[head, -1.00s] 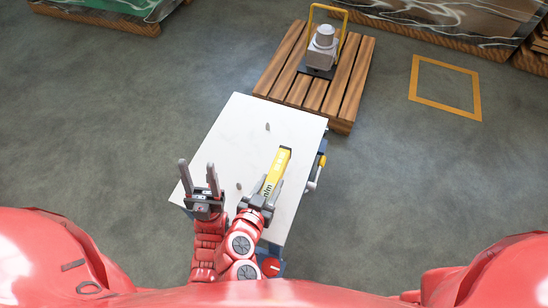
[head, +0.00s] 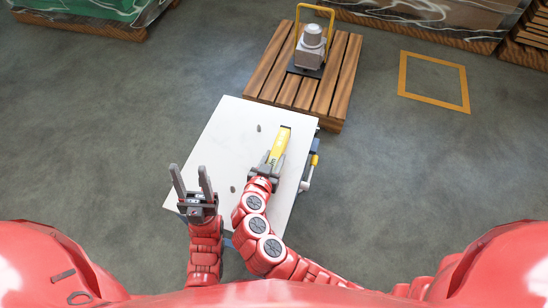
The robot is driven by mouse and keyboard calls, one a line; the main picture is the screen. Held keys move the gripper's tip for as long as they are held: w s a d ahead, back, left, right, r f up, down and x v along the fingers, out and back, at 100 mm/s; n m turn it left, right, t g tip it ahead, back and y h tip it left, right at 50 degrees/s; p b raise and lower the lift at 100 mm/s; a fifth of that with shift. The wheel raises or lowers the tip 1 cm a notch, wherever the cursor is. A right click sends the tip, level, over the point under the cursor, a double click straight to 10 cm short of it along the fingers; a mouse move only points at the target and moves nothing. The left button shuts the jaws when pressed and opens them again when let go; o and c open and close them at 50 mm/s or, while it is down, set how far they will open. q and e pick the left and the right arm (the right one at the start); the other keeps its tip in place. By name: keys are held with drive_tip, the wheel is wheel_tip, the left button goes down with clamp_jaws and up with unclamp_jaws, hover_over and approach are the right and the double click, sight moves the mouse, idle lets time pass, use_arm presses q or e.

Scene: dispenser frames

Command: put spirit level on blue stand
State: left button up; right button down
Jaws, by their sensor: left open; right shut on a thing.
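The spirit level (head: 281,140) is a yellow bar with dark lettering and a dark far end. My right gripper (head: 274,156) is shut on its near part, over the right side of a white-topped table (head: 225,140). The level points away from me; I cannot tell whether it touches the top. My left gripper (head: 188,167) is open and empty at the table's left front corner, fingers pointing away. No separate blue stand is clear; blue parts (head: 315,146) show at the table's right edge and under its front, partly hidden by the top and my arms.
Two small dark marks or bits (head: 259,128) lie on the white top. Behind it is a wooden pallet (head: 287,90) with a grey device (head: 311,48) and a yellow hoop frame (head: 331,25). A yellow floor square (head: 434,81) lies at the right. The floor around is clear.

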drive_tip(key=shift+f, duration=0.15)
drive_tip(key=shift+c, duration=2.2)
unclamp_jaws()
drive_tip(key=shift+s+a+r, duration=0.1)
drive_tip(key=shift+s+r, duration=0.05)
drive_tip(key=shift+r, duration=0.1)
drive_tip(key=v, duration=1.1)
drive_tip(key=shift+s+r, duration=0.1)
drive_tip(key=shift+s, duration=0.25)
